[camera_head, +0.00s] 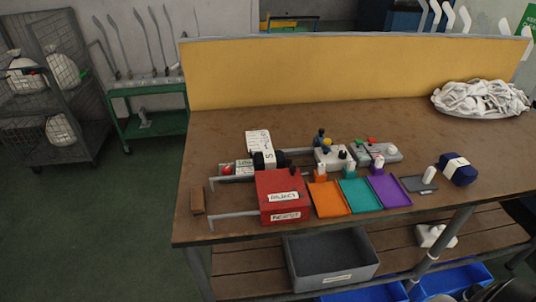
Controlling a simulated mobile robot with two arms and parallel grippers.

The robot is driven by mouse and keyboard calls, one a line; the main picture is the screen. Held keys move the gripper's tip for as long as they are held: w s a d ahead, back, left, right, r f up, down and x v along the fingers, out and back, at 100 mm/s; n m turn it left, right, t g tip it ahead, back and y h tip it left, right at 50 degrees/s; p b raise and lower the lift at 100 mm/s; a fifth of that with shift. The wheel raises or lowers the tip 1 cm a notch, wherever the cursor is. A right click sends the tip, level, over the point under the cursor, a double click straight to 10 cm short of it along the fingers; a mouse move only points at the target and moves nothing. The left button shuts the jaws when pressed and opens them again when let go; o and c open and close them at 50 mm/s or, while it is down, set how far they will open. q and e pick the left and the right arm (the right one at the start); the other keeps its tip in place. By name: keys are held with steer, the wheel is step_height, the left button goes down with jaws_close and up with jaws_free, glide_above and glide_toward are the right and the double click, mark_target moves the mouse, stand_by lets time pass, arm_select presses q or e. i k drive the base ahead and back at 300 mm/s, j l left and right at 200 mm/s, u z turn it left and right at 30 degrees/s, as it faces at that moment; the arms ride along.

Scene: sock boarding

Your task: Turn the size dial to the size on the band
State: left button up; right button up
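A dark knob (270,161), which looks like the size dial, stands behind the red box, beside a pale panel (258,141). A dark mark like an S shows on the pale part by the knob, but the dial's setting is too small to read. A dark blue rolled bundle (459,173) lies at the right of the table with a white band (457,163) around it. The print on the band cannot be read. Neither of my grippers is in view.
A red box (281,190) labelled reject stands at the wooden table's (230,120) front, beside orange (328,199), teal (359,196) and purple (389,191) trays. A heap of white socks (480,97) is at back right. A yellow panel (350,72) closes the back.

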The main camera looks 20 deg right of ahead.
mark_target(343, 154)
steer(key=z, duration=1.35)
